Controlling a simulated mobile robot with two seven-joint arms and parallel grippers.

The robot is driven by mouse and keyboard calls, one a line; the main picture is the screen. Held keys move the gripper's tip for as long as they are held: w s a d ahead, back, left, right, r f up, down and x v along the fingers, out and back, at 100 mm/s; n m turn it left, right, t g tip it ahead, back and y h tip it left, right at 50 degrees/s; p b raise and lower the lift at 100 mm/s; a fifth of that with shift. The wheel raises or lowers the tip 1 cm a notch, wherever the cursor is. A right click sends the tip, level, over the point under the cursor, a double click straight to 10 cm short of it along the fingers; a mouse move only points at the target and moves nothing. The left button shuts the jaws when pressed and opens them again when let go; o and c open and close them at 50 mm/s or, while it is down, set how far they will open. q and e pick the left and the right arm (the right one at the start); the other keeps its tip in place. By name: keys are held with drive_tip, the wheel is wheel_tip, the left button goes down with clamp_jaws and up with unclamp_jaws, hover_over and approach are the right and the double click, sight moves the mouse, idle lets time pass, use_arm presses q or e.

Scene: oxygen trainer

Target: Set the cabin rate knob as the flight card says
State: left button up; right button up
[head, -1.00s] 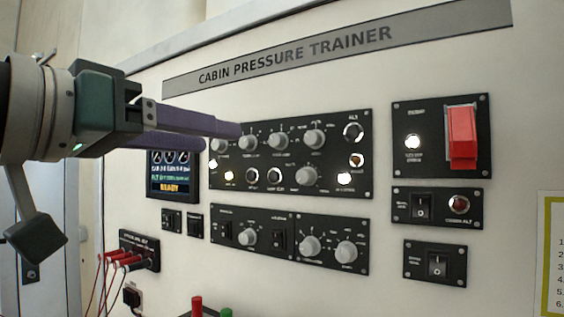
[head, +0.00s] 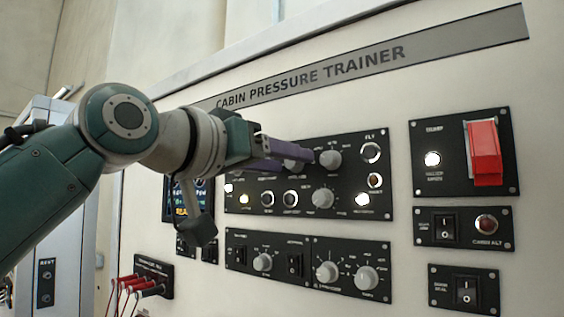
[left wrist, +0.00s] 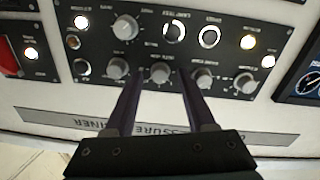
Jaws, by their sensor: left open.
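My left gripper (head: 298,158) is open at the upper knob panel (head: 340,205) in the head view. In the left wrist view, which shows the panel upside down, the gripper's two fingers (left wrist: 160,84) lie either side of a grey knob (left wrist: 160,72), the third from the panel's left in its top row. Contact cannot be told. In the head view the gripper hides this knob; the fourth top knob (head: 331,160) shows to its right. Labels are too small to read, so I cannot tell which knob is cabin rate. No flight card is readable. My right gripper is not in view.
A lower panel (head: 310,250) holds more knobs and rocker switches. A red guarded switch (head: 485,152) and smaller switch panels stand at the right. My left arm partly covers the display screen (head: 180,207). Red plugs with cables (head: 135,285) stick out at lower left.

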use_arm(q)
clamp_jaws()
idle(0.4)
